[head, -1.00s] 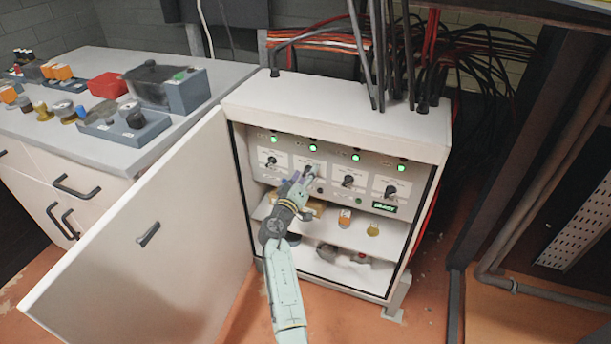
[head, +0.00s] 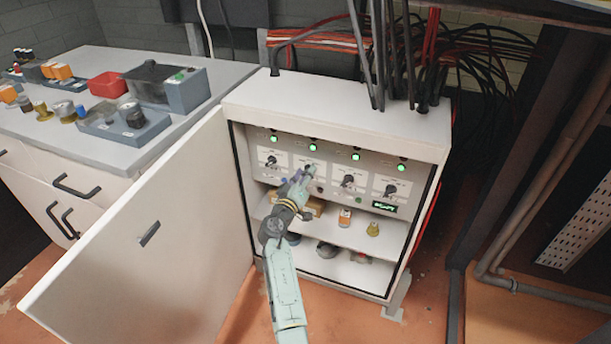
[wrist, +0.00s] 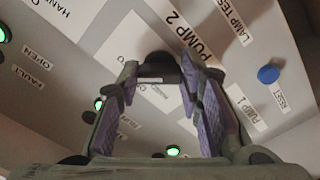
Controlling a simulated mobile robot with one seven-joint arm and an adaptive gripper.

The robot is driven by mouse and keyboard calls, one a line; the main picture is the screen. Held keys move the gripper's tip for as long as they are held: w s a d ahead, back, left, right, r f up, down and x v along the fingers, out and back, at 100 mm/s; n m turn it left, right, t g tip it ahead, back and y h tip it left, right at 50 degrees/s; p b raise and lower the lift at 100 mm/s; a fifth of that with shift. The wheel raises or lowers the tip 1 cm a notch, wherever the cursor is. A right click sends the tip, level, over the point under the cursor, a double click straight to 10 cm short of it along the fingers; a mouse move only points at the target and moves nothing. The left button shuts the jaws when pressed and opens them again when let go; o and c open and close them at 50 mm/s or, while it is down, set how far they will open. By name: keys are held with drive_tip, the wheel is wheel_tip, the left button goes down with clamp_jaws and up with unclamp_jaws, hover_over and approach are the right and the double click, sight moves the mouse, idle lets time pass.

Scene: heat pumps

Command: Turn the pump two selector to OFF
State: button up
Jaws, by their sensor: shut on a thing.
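The pump two selector is a black knob (wrist: 158,66) on a white plate, beside the "PUMP 2" label in the wrist view. In the head view it is second from the left in the row of selectors, largely hidden by my gripper (head: 306,174). My gripper (wrist: 158,82) reaches into the open cabinet, its purple-padded fingers on either side of the knob and shut on it. Which position the knob points to cannot be told.
The white cabinet (head: 335,117) has its door (head: 150,240) swung open to the left of my arm. Other selectors (head: 348,181) sit close on both sides. A blue reset button (wrist: 269,74) is nearby. A shelf (head: 330,228) with small items lies below the panel.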

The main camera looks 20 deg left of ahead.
drive_tip(key=shift+n, duration=0.3)
drive_tip(key=n, duration=0.8)
idle(0.5)
drive_tip(key=o, duration=1.2)
drive_tip(key=shift+c, duration=0.2)
drive_tip(key=s, duration=1.2)
drive_tip(key=shift+a, duration=0.2)
